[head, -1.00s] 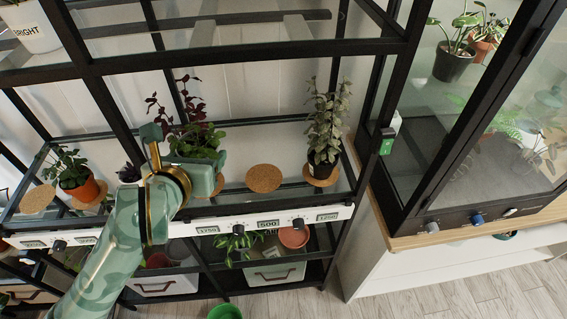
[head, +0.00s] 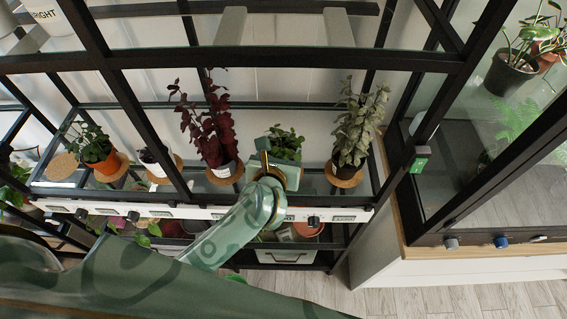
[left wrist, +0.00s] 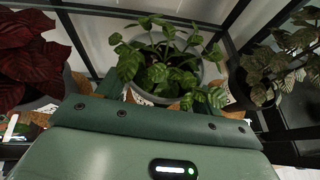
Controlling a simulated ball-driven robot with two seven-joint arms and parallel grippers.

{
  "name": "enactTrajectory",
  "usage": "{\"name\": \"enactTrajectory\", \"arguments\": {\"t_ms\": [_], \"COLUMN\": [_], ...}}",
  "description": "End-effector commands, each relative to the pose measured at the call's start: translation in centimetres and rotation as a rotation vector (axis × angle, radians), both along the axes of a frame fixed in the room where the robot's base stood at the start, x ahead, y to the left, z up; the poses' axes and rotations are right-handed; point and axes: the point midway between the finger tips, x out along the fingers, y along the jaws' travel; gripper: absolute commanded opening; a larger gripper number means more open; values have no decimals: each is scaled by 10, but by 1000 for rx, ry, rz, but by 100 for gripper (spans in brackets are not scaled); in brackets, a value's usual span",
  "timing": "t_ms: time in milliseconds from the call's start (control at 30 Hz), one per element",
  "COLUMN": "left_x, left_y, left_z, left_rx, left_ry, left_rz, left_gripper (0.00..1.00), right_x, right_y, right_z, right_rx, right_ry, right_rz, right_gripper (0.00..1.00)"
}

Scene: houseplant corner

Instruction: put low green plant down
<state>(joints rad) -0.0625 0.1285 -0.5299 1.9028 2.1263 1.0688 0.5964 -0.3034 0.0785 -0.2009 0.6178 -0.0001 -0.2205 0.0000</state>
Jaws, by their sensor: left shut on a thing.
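The low green plant (head: 287,143) is a bushy leafy plant in a grey pot (left wrist: 203,72). It is upright at the middle shelf, between the dark red plant and the grey-green plant. My left gripper (head: 272,163) is shut on its pot from the front. In the left wrist view the plant (left wrist: 165,58) stands just ahead of the gripper. A cork mat (left wrist: 132,97) shows beneath the pot; I cannot tell whether the pot touches it. My gripper and wrist hide much of the pot in the head view. My right gripper is not in view.
The dark red plant (head: 210,125) stands close on the left, the grey-green plant (head: 358,125) on the right. Black shelf posts and a white front rail (head: 190,211) frame the shelf. An empty cork mat (head: 62,166) lies at far left. A glass cabinet is at right.

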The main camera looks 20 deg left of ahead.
Motion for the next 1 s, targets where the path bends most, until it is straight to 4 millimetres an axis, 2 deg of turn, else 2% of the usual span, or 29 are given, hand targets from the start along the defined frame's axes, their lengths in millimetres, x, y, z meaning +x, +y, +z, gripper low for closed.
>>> {"name": "enactTrajectory", "arguments": {"t_ms": [167,333,733,767,800,833,1000], "left_x": [10,9,9,9,9,9,9], "left_y": [-7,-6,-5,-5,-5,-5,-5], "left_z": [-15,-40,-45,-45,-45,-45,-44], "left_rx": [0,0,0,0,-1,-1,-1], "left_ry": [-1,0,-1,-1,-1,-1,-1], "left_rz": [-1,0,0,0,0,0,0], "left_gripper": [40,40,40,72,83,88,88], "right_x": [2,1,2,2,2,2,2], "right_y": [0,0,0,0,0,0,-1], "right_z": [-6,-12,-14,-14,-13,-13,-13], "right_rx": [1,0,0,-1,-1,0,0], "right_ry": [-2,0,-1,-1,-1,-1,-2], "right_rz": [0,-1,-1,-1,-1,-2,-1], "right_gripper": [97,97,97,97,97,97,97]}}
